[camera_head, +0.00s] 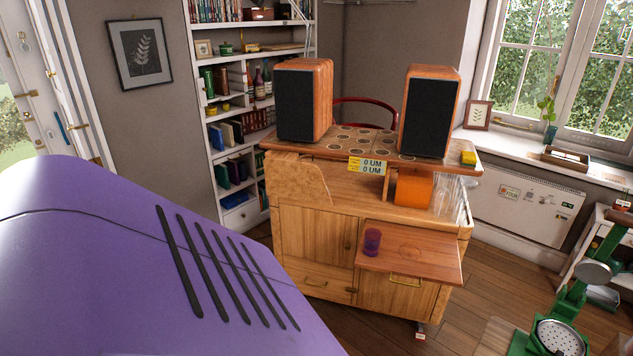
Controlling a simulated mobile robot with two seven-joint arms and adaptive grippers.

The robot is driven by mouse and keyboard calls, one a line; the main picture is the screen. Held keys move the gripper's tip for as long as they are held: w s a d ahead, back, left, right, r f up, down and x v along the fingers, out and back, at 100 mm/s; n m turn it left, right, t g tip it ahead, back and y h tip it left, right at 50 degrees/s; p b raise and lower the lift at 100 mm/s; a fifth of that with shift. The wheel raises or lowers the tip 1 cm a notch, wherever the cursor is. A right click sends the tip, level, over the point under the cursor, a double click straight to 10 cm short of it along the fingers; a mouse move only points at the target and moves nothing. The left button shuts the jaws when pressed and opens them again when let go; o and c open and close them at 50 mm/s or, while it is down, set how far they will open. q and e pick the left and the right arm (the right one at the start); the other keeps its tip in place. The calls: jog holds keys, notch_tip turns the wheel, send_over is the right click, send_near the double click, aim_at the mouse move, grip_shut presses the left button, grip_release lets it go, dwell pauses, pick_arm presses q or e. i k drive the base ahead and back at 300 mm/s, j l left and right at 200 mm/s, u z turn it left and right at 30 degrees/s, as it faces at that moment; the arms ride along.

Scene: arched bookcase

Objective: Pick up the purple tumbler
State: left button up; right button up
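The purple tumbler (372,241) is small and translucent. It stands upright near the left end of a reddish-brown pull-out shelf (425,262) on the front of a wooden cabinet (312,235). Nothing touches it except the shelf under it. Neither my left nor my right gripper can be made out in the head view.
Two wooden speakers (304,100) (429,112) stand on the cabinet top. An orange cylinder (414,188) and clear glasses (446,194) sit below them. A large purple slotted surface fills the near left. Green machinery (572,305) stands at lower right. Some wooden floor (485,285) is open.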

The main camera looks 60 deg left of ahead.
aim_at(373, 236)
jog(key=u, duration=0.45)
jog(key=l+u, duration=0.15)
jog(key=u, duration=0.7)
jog(key=l+u, duration=0.15)
jog(key=u, duration=0.3)
jog(key=i+j+z, duration=0.1)
jog(key=j, duration=0.5)
